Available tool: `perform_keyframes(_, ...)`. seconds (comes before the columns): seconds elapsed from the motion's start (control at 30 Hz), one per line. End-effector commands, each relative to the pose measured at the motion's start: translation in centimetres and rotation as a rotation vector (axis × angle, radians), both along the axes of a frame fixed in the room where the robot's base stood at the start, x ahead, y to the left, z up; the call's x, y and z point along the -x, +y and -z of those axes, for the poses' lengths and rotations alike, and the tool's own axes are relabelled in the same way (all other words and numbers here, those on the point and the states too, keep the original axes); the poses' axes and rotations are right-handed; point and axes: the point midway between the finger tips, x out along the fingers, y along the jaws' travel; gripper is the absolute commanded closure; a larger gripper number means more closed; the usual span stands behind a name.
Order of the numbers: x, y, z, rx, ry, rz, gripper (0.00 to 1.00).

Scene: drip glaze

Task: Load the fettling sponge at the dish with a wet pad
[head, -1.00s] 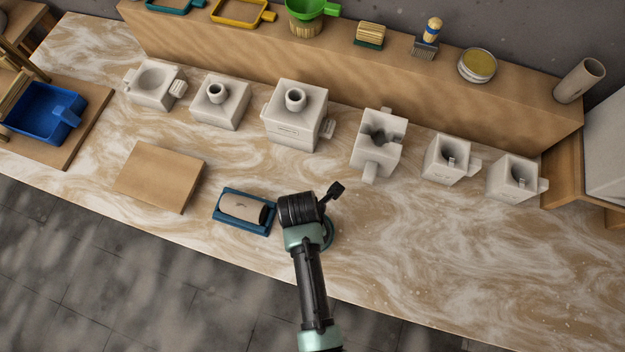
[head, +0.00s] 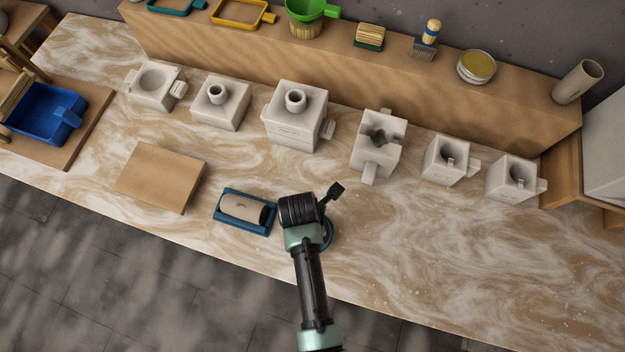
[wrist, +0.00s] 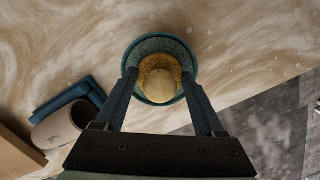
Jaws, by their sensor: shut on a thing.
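The round teal dish (wrist: 160,35) stands on the marbled table in the wrist view. A speckled grey-green wet pad (wrist: 160,46) lines its inside. The fettling sponge (wrist: 160,87), yellow with a pale rounded knob, is over the middle of the pad. My gripper (wrist: 160,76) is shut on the sponge, one finger on each side. The sponge's underside is hidden, so I cannot tell whether it touches the pad. In the head view, part of the dish (head: 328,232) shows beside my arm, which hides the sponge and fingers.
A blue tray (head: 231,227) holding a beige cylinder (head: 242,208) lies just left of the dish. A wooden board (head: 160,177) is farther left. Several white moulds, including one with a notched top (head: 377,150), stand behind. The table to the right is clear.

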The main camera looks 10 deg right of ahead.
Motion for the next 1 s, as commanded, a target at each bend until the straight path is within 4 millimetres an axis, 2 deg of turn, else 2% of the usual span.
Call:
perform_keyframes(0.43, 0.2, 0.0, -0.1, -0.001, 0.005, 0.0, 0.74)
perform_keyframes(1.0, 0.1, 0.0, -4.5, 0.0, 0.002, 0.0, 0.74)
